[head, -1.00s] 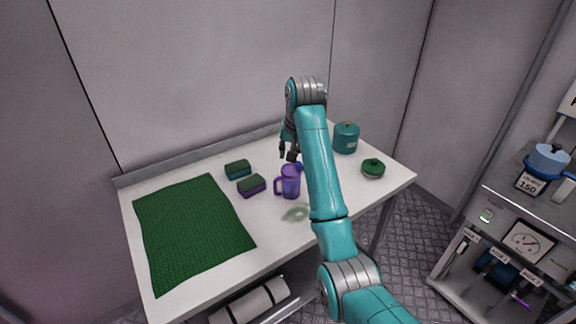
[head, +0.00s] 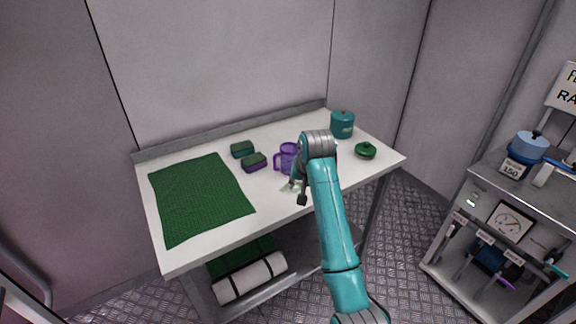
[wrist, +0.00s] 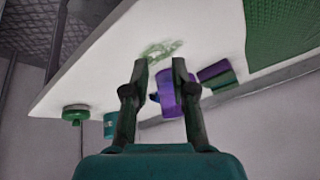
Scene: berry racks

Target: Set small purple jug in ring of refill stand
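A purple jug (head: 287,152) with a handle on its left stands upright on the white table, partly hidden by my arm. It also shows in the wrist view (wrist: 168,95), partly behind a finger. My gripper (wrist: 160,68) is open and empty, its two fingers spread apart. In the head view my gripper (head: 301,188) is near the table's front edge, in front of the jug and apart from it. I cannot make out a ring of a refill stand.
The table (head: 205,258) also holds a green cloth (head: 200,198), two sponges (head: 254,162), a teal canister (head: 342,124), a green lidded pot (head: 365,150) and a green smear (head: 290,187). A metal rack (head: 480,190) with a blue pot (head: 528,146) stands at the right.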

